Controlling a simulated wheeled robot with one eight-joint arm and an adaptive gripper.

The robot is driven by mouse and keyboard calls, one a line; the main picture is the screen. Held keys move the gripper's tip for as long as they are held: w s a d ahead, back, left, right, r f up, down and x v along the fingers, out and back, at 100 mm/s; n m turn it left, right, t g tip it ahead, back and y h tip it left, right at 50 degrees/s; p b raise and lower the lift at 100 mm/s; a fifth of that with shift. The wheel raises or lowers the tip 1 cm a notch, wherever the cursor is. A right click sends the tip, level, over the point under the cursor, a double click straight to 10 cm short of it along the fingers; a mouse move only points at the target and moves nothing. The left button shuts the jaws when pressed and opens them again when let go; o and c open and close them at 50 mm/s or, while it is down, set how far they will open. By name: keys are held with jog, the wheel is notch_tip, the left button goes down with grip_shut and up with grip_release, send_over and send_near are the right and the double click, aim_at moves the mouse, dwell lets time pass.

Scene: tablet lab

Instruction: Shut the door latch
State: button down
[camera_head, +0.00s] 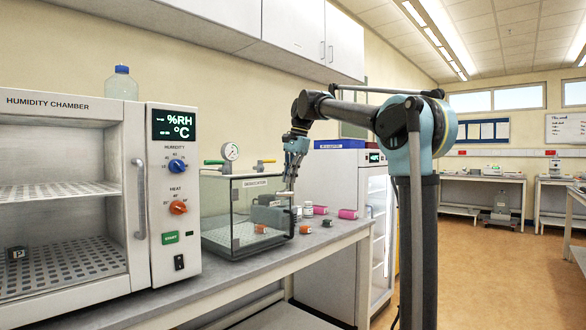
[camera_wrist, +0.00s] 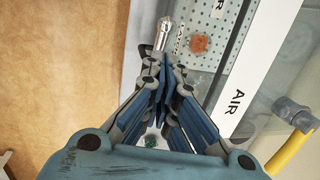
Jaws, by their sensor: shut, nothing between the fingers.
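A clear glass-walled desiccator cabinet (camera_head: 228,215) stands on the bench, its dark-framed front facing the aisle. In the wrist view a small metal piece (camera_wrist: 163,33), which looks like the latch, sticks out at the edge of the cabinet beside a small printed label. My gripper (camera_head: 290,186) points down at the upper right front corner of the cabinet. In the wrist view my gripper (camera_wrist: 164,62) is shut and empty, its fingertips just below the metal piece. I cannot tell whether they touch it, nor how the latch is set.
The humidity chamber (camera_head: 70,106), with a vertical handle (camera_head: 139,200), stands at left. A pressure gauge (camera_head: 230,152) and yellow valve (camera_wrist: 291,155) are by the cabinet top. Pink-capped containers (camera_head: 347,214) and small jars lie right of it. The aisle floor (camera_head: 490,260) is clear.

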aim_at(287, 194)
jog(key=shift+x, duration=1.55)
jog(key=shift+s+a+f, duration=0.1)
jog(key=shift+s+f, duration=0.2)
jog(key=shift+f, duration=0.3)
